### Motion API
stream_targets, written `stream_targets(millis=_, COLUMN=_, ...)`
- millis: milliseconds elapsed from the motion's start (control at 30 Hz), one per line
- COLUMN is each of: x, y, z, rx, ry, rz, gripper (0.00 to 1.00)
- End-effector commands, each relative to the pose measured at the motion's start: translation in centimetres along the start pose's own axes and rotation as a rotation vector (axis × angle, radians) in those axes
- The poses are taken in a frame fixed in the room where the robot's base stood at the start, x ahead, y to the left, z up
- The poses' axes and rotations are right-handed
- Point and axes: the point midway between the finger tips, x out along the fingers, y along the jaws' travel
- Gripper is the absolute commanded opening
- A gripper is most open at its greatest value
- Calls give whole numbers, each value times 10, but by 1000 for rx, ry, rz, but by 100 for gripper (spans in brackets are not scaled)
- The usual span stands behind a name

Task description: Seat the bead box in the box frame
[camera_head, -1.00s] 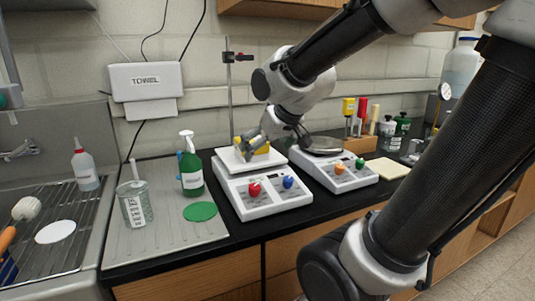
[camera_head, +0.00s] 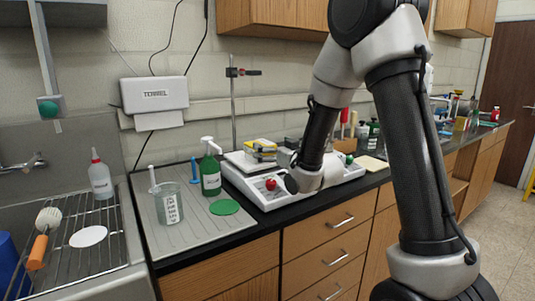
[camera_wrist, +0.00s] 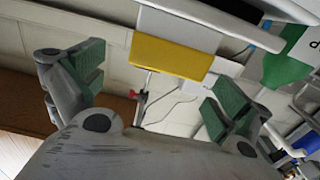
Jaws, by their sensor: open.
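A yellow box with a pale grey-white face (camera_head: 258,143), which I take to be the bead box, sits on the white plate (camera_head: 236,159) of the left bench instrument. In the wrist view the yellow box (camera_wrist: 172,57) lies ahead of and between the spread fingers of my gripper (camera_wrist: 155,95). The green pads are well apart, with a gap to the box. I cannot pick out the box frame.
A clamp stand (camera_head: 232,105) rises behind. A second instrument and several bottles are at the right, partly behind my arm.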

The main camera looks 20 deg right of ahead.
Motion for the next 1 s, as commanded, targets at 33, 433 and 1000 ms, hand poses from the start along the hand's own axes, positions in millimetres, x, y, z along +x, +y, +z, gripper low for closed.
stream_targets(millis=33, x=6, y=0, z=0, rx=0, ry=0, rz=0, gripper=100)
stream_targets(millis=433, x=60, y=-6, z=6, rx=0, ry=-1, rz=2, gripper=100)
stream_targets(millis=1000, x=63, y=-6, z=6, rx=0, ry=-2, rz=2, gripper=50)
